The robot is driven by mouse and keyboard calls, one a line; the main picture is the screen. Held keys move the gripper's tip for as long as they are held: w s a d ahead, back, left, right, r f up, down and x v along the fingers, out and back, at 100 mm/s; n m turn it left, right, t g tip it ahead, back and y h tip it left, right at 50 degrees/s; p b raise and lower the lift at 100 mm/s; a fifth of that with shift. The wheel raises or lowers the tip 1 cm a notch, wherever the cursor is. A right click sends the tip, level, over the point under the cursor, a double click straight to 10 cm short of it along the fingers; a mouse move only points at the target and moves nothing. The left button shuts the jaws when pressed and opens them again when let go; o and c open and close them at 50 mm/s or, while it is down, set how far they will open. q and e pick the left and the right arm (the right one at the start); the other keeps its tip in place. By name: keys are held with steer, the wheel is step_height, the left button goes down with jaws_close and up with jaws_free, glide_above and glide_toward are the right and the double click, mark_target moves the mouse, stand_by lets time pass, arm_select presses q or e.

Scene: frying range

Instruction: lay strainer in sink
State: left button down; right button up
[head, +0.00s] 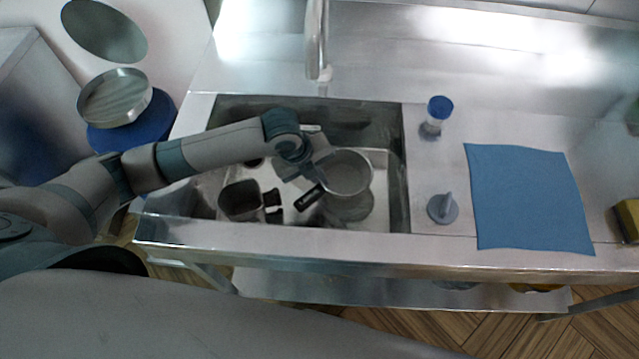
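The strainer (347,174) is a round, grey, shallow bowl with a black handle (309,198) pointing down and left. It is within the outline of the metal sink (398,205), in its right half, with a round dark shape, perhaps its shadow or reflection, just below it. My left gripper (321,177) reaches in over the sink from the left and appears shut on the strainer where the handle meets the bowl. The fingertips are small and partly hidden. Whether the strainer touches the sink floor cannot be told. My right gripper is out of view.
A dark pot (238,200) with a handle sits in the sink's left half. The faucet (317,45) stands behind the sink. Right of it are a blue-capped container (438,110), a grey round knobbed item (443,208) and a blue cloth (525,198). A yellow item (629,215) lies far right.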

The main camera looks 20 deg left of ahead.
arm_select(q)
steer(key=shift+f+p, duration=0.3)
steer(key=shift+f, duration=1.45)
steer(key=c, duration=2)
jaws_free()
steer(key=shift+f, duration=0.1)
steer(key=b+v, duration=0.1)
steer(key=v, duration=1.1)
